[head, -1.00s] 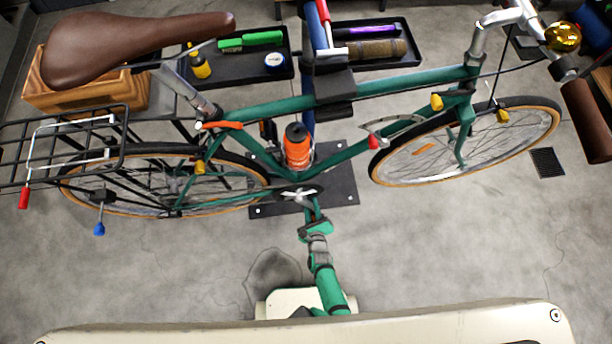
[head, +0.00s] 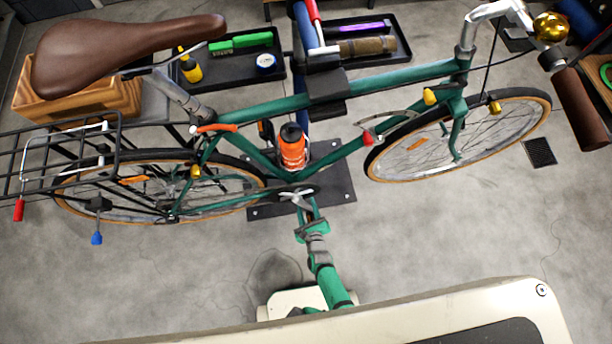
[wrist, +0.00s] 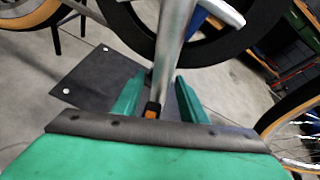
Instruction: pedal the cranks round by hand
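The green bicycle (head: 390,83) is clamped in a stand above the floor. Its crank (head: 296,195) shows silver at the bottom bracket, low in the middle of the head view. My gripper (head: 309,211) reaches up to it from below. In the wrist view my gripper's two green fingers (wrist: 160,90) stand apart on either side of a silver crank arm (wrist: 174,40). Narrow gaps seem to show beside the arm, so I read the fingers as open around it. A small orange-and-black part (wrist: 153,109) is at its near end. Contact is hard to judge.
The rear wheel (head: 70,190) with its rack is left, the front wheel (head: 470,135) right. The stand's dark base plate (head: 335,190) lies below the crank. Tool trays (head: 215,78) and a wooden box (head: 95,103) are behind. Bare floor lies around my arm.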

